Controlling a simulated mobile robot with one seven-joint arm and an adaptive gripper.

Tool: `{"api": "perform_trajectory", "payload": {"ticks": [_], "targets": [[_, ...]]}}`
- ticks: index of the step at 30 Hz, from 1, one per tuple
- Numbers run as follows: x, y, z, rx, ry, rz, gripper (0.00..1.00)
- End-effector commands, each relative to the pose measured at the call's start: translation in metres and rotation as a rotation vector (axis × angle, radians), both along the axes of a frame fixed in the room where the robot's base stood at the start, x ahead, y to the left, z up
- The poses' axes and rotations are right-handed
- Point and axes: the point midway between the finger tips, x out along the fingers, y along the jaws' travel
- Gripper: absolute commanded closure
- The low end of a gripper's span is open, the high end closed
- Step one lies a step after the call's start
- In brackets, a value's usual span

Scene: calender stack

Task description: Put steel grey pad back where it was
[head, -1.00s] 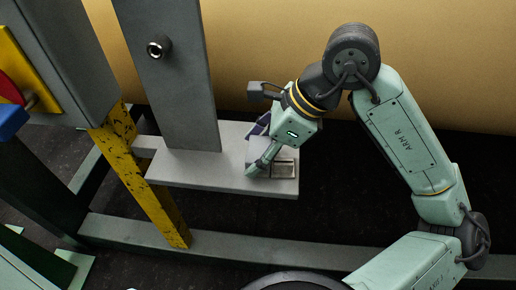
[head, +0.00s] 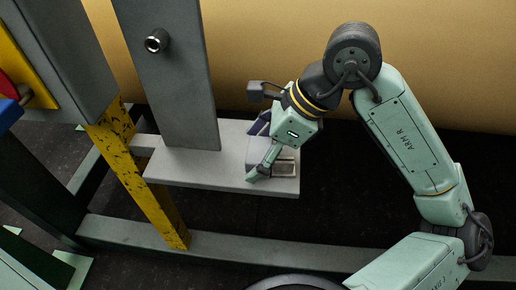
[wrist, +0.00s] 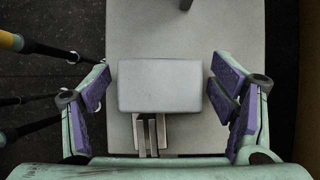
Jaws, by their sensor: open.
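The steel grey pad (wrist: 160,86) is a plain light grey block with rounded corners. It lies flat at the end of the grey shelf plate (wrist: 185,35), between my fingers in the wrist view. In the head view the pad (head: 255,152) is partly hidden by my gripper (head: 257,154). My gripper is open, with one purple-padded finger on each side of the pad. In the wrist view (wrist: 162,76) a gap shows between the pad and the left finger, and a narrow one at the right finger.
A metal slotted fitting (wrist: 150,134) sits on the plate right beside the pad, toward my gripper's palm. A grey upright (head: 175,80) with a dark knob (head: 157,42) rises from the plate. A yellow scuffed post (head: 140,180) stands at left. Dark floor lies below.

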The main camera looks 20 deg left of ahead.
Motion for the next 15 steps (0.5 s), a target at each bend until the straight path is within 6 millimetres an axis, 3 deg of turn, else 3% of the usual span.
{"api": "perform_trajectory", "payload": {"ticks": [11, 15], "targets": [[0.003, -0.007, 0.022, -0.001, -0.004, -0.004, 0.22], [0.008, -0.024, 0.051, -0.003, -0.006, -0.004, 0.22]]}}
